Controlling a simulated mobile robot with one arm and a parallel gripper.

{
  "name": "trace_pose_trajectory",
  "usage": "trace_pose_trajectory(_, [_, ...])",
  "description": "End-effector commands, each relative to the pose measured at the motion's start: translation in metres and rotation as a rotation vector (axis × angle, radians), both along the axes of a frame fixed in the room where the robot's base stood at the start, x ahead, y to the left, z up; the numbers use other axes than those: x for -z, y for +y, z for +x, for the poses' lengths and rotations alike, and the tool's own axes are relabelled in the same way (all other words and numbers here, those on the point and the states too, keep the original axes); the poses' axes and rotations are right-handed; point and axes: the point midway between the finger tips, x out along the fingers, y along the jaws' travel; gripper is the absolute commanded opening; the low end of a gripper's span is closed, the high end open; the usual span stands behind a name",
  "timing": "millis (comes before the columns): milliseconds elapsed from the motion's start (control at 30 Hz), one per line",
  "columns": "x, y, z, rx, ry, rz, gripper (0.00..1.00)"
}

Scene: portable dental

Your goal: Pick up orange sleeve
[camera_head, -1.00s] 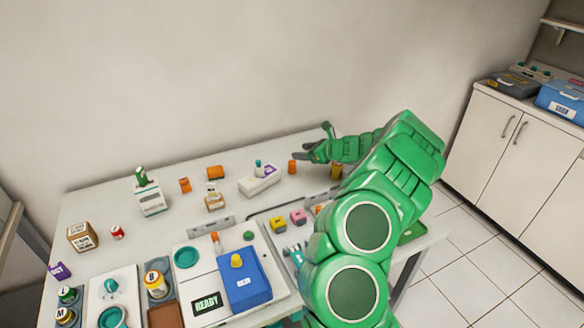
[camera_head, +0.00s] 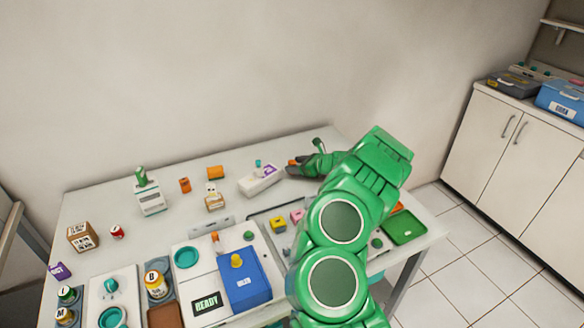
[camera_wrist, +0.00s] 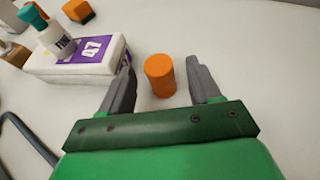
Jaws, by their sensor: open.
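An orange cylinder, which looks like the orange sleeve (camera_wrist: 160,76), stands upright on the table between my two open fingers in the wrist view. My gripper (camera_wrist: 160,88) is open, with one grey finger on each side of it and a gap visible on both sides. In the head view only a small orange part of the sleeve (camera_head: 292,162) shows by my gripper (camera_head: 300,165); the rest is hidden by the fingers.
A white box with a purple label (camera_wrist: 85,58) lies close to my left finger, with a small teal-capped bottle (camera_wrist: 54,37) by it. An orange block (camera_head: 215,172) and a small orange piece (camera_head: 185,184) are further left. A green tray (camera_head: 404,227) sits at the right edge.

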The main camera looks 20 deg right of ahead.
Motion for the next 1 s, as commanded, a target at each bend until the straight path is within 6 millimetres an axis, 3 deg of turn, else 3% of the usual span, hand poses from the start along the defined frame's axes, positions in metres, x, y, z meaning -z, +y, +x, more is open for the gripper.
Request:
trace_pose_trajectory(333, [0.016,0.019,0.029,0.0,0.004,0.0,0.63])
trace_pose_trajectory(700, [0.017,0.021,0.033,0.0,0.002,0.001,0.63])
trace_pose_trajectory(1000, [0.017,0.021,0.033,0.0,0.002,0.001,0.17])
